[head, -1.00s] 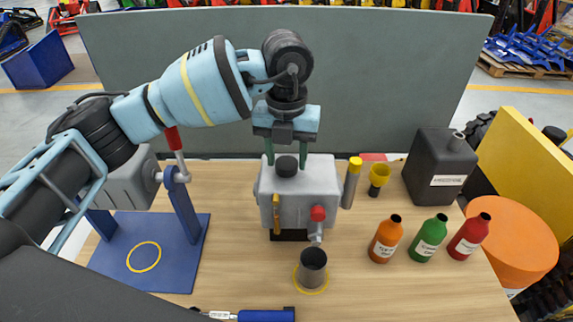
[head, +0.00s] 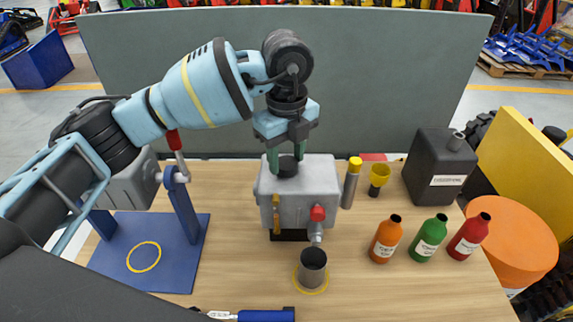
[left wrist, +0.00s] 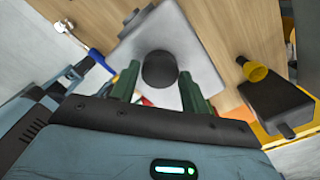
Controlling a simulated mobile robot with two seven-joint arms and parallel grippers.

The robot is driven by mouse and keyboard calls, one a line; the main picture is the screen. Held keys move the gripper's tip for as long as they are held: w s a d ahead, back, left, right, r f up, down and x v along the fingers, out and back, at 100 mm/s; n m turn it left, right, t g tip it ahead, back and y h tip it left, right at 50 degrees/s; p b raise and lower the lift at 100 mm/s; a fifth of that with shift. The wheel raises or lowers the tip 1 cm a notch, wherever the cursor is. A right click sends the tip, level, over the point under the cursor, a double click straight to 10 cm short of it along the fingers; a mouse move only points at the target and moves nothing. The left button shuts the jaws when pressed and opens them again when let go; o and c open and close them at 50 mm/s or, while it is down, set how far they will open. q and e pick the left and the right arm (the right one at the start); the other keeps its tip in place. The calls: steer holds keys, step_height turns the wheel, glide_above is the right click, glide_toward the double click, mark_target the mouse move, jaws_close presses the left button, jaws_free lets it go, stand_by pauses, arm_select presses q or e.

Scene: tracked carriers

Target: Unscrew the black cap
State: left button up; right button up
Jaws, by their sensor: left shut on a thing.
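The black cap (head: 287,168) sits on top of a grey metal housing (head: 322,180) in the middle of the bench. My left gripper (head: 286,160) points down from above, its green fingers shut on the cap from both sides. In the left wrist view the round cap (left wrist: 160,69) shows between the two fingers, over the housing's pale top (left wrist: 195,62). The housing has a red knob (head: 318,213) and a yellow lever (head: 276,212) on its front. My right gripper is not in view.
A metal cup (head: 312,262) stands in front of the housing. A blue stand (head: 180,265) is at the left.

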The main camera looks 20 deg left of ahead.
arm_select(q)
steer(key=shift+f, duration=0.2)
steer(key=shift+n, duration=0.6)
steer(key=shift+r+n, duration=0.25)
steer(key=shift+n, duration=0.65)
steer(key=shift+c, duration=1.2)
steer(key=shift+r, duration=0.35)
steer(key=shift+r, duration=1.1)
steer(key=shift+r, duration=0.15)
